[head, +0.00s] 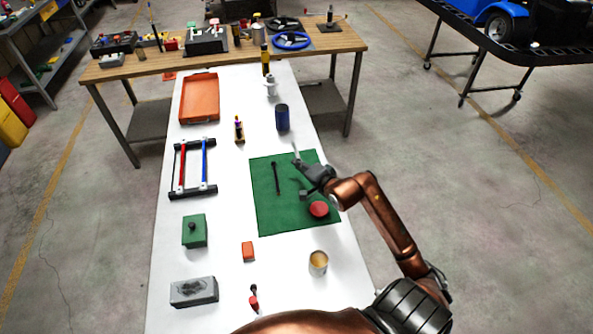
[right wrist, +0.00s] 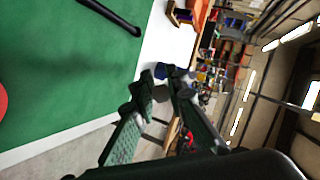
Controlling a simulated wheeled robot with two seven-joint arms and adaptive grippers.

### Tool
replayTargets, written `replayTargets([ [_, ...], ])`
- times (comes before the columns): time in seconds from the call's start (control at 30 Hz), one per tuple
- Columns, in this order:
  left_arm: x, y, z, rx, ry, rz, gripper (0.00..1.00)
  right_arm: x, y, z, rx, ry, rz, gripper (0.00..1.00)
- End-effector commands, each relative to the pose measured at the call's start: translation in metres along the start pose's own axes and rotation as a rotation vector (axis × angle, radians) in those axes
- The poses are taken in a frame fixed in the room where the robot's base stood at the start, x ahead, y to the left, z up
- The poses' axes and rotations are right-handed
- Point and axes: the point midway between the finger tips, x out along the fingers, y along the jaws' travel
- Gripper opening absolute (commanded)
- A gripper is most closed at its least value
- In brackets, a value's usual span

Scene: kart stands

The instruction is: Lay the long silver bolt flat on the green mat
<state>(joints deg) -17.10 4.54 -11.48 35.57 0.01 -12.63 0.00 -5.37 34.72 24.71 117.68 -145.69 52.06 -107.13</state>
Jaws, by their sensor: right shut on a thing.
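The long silver bolt (head: 295,148) stands up from the tips of my right gripper (head: 304,168) in the head view, tilted a little. My right gripper is shut on it above the green mat (head: 265,218), near the mat's far right part. In the right wrist view, the two fingers (right wrist: 163,97) close on a small grey part of the bolt, and most of the bolt is hidden. The green mat also shows at the left of that view (right wrist: 60,75). My left gripper is not in view.
A dark rod (head: 277,178) and a red round thing (head: 319,209) lie on the mat. A blue cylinder (head: 282,118) stands just beyond it, and an open tin (head: 318,262) stands in front. The mat's left and front parts are clear.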

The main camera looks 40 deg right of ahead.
Motion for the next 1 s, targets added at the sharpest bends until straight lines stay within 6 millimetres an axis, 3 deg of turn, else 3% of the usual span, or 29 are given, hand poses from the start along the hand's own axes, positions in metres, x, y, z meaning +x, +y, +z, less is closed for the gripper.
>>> replayTargets([
  [0.37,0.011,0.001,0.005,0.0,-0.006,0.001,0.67,0.007,0.015,0.007,0.001,0.0,-0.002,0.0],
  [1.0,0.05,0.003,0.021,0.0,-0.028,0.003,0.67,0.032,0.067,0.029,-0.002,-0.001,0.0,0.0],
])
